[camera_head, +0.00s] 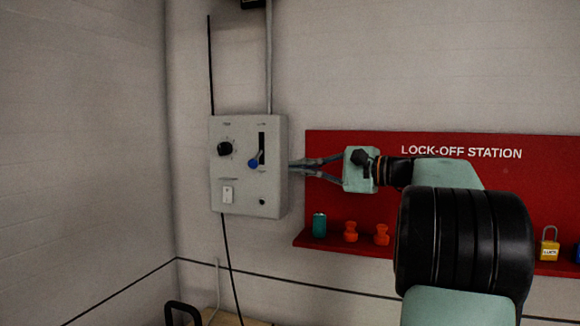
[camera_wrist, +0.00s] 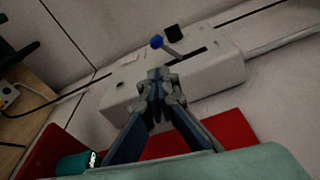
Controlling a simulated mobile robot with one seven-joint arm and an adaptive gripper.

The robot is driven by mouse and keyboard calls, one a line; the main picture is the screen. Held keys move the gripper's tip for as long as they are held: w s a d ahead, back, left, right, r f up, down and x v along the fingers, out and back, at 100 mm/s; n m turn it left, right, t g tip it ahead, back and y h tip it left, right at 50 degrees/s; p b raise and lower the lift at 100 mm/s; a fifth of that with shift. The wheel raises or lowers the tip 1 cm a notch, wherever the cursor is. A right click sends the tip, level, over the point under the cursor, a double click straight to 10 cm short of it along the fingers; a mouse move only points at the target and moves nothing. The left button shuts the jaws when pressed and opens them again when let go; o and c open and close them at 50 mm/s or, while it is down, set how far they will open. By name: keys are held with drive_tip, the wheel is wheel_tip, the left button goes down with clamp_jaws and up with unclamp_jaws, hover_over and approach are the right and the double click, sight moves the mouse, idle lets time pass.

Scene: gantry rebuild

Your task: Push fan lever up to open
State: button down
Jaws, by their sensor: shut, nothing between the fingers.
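The fan lever (camera_head: 253,163) has a blue round knob. It sits near the lower end of a dark vertical slot on the right half of a grey control box (camera_head: 240,195) on the wall. In the wrist view the blue knob (camera_wrist: 156,41) stands out from the box on a short grey stem, beyond my fingertips. My gripper (camera_head: 293,167) is shut and empty, just right of the box at about the knob's height. In the wrist view my closed fingertips (camera_wrist: 158,74) appear in front of the box. I cannot tell whether they touch it.
The box also carries a black dial (camera_head: 225,149) and a white switch (camera_head: 228,194). A red lock-off station board (camera_head: 330,140) is behind my arm, its shelf holding a teal can (camera_head: 319,225), orange pieces (camera_head: 351,231) and a yellow padlock (camera_head: 549,250). The wall left of the box is clear.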

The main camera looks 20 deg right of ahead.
sight(270, 166)
drive_tip(key=p+x, duration=0.1)
drive_tip(key=x, duration=0.7)
drive_tip(key=shift+w+a+p, duration=0.15)
drive_tip(key=shift+w+p, duration=0.15)
